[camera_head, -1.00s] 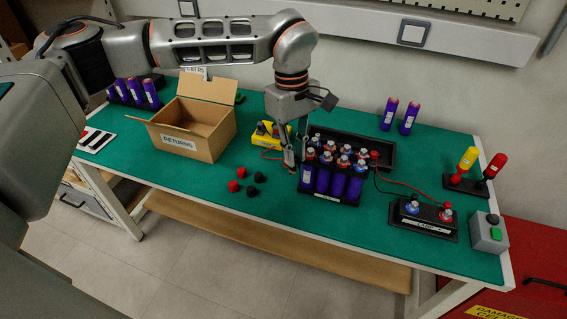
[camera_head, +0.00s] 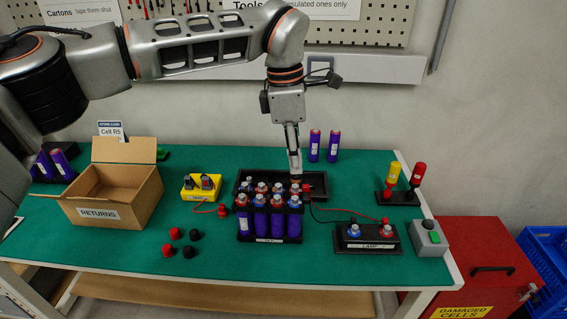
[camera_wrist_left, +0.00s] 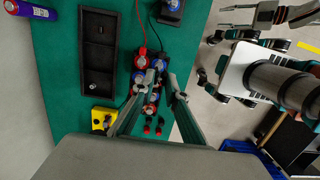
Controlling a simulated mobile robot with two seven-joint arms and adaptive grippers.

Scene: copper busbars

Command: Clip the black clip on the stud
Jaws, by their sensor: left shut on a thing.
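My left gripper (camera_head: 295,174) points down at the back right of the purple battery pack (camera_head: 270,228). It is shut on what seems to be the black clip, mostly hidden between its fingers; the black lead (camera_head: 322,220) runs toward it from the lamp block (camera_head: 367,242). In the left wrist view the fingers (camera_wrist_left: 161,84) frame the pack's studs, which have red and blue bases. A red clip (camera_head: 308,191) sits close to the right of the fingertips. Which stud is meant I cannot tell. My right gripper (camera_wrist_left: 227,17) shows in the left wrist view, apparently open and empty, away from the table.
A black tray (camera_head: 318,180) lies behind the pack. A yellow meter (camera_head: 201,187), a returns carton (camera_head: 140,200) and several loose red and black caps (camera_head: 169,251) are left. A switch box (camera_head: 430,238) stands right. Two purple cells (camera_head: 315,146) stand at the back.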

